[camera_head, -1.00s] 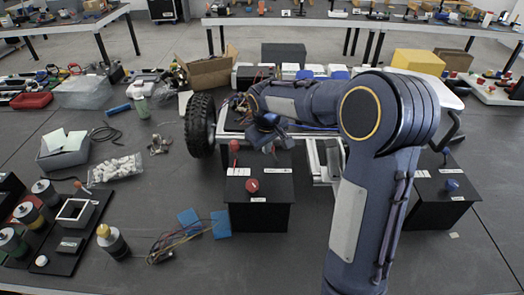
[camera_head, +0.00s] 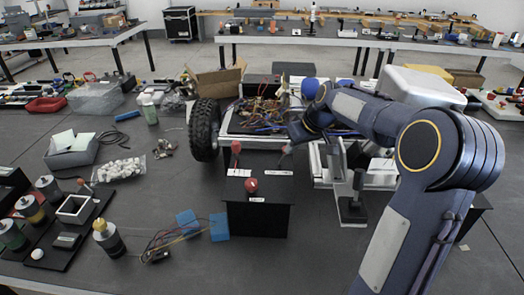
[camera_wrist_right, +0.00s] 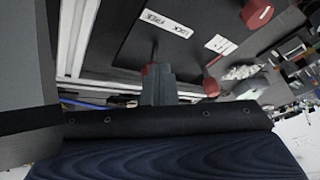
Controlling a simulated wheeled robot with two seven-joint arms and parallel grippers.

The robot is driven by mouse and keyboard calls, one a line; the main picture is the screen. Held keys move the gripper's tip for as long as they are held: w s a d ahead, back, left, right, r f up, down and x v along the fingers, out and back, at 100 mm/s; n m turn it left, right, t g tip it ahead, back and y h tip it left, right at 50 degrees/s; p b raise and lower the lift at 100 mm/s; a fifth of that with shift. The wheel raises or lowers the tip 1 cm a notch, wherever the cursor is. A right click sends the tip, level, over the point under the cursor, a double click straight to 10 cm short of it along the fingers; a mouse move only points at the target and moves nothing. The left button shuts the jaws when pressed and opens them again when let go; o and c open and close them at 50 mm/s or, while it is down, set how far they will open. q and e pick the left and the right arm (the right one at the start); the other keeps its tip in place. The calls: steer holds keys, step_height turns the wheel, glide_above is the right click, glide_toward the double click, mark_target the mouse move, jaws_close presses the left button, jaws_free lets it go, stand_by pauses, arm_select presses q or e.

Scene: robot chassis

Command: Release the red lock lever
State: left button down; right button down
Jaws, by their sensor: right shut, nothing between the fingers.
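A black box (camera_head: 270,217) stands in front of the chassis (camera_head: 240,123). A red-knobbed lever (camera_head: 236,148) rises from its back left, beside a white label. A red button (camera_head: 251,185) sits nearer its front. My right gripper (camera_head: 286,150) is at the box's back right, beside another label (camera_head: 278,172). In the right wrist view, the gripper (camera_wrist_right: 158,72) is shut and empty. A second red lever knob (camera_wrist_right: 147,71) is partly hidden at its fingertips; contact is unclear. The label there (camera_wrist_right: 167,23) seems to read "LOCK FREE". The first lever's knob (camera_wrist_right: 210,87) is apart from the fingers.
A black tire (camera_head: 203,130) is left of the box. Blue blocks with wires (camera_head: 188,222) lie front left. A bag of white parts (camera_head: 118,169) and a grey bin (camera_head: 72,151) are further left. My right arm covers the right side.

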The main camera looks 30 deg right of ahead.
arm_select(q)
steer(key=shift+r, duration=0.1)
arm_select(e)
steer(key=shift+a, duration=0.1)
arm_select(q)
steer(key=shift+r+p, duration=0.5)
steer(key=shift+p, duration=0.15)
arm_select(e)
steer(key=shift+w+r, duration=0.1)
steer(key=shift+r, duration=0.6)
arm_select(q)
steer(key=shift+w, duration=0.1)
